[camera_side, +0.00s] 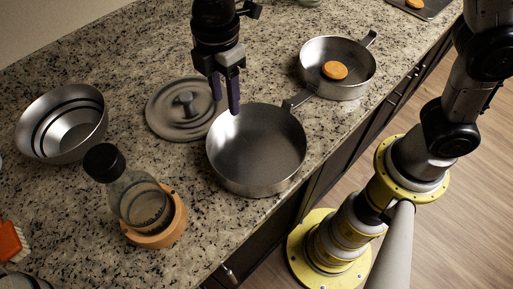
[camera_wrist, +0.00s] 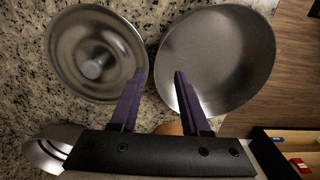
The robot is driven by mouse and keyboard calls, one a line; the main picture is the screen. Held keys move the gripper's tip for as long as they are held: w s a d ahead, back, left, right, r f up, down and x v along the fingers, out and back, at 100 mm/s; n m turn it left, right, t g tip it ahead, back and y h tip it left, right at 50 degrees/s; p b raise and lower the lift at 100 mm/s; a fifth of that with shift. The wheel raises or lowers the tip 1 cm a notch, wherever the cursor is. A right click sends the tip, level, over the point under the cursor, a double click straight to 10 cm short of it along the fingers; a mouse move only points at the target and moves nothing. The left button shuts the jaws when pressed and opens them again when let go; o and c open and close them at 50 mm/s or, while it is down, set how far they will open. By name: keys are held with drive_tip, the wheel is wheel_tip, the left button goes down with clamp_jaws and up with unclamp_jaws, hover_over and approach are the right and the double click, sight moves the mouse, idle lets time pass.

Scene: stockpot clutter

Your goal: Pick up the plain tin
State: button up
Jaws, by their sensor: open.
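No thing in view is clearly a tin, and I cannot tell which one the task means. A plain grey metal pan (camera_side: 256,150) stands on the counter with a short handle; it is empty and also shows at right in the wrist view (camera_wrist: 220,60). A second metal pan (camera_side: 318,58) stands behind it with an orange round piece (camera_side: 335,70) inside. My gripper (camera_side: 224,97) points down with its purple fingers apart and nothing between them. In the wrist view its fingertips (camera_wrist: 160,74) appear between the plain pan and a round grey lid (camera_wrist: 95,52).
The lid (camera_side: 184,108) lies flat left of the plain pan. A black-banded metal bowl (camera_side: 62,122) stands at far left. A black-capped glass bottle (camera_side: 135,195) stands in a wooden ring (camera_side: 160,235). An orange brush (camera_side: 12,240) lies at the left edge. The counter's front edge is close to both pans.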

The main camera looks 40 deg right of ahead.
sight(225, 113)
drive_tip(key=shift+w+a+f, duration=0.1)
drive_tip(key=shift+f, duration=1.35)
drive_tip(key=shift+w+f, duration=0.1)
drive_tip(key=shift+f, duration=1.35)
drive_tip(key=shift+c, duration=0.3)
clamp_jaws()
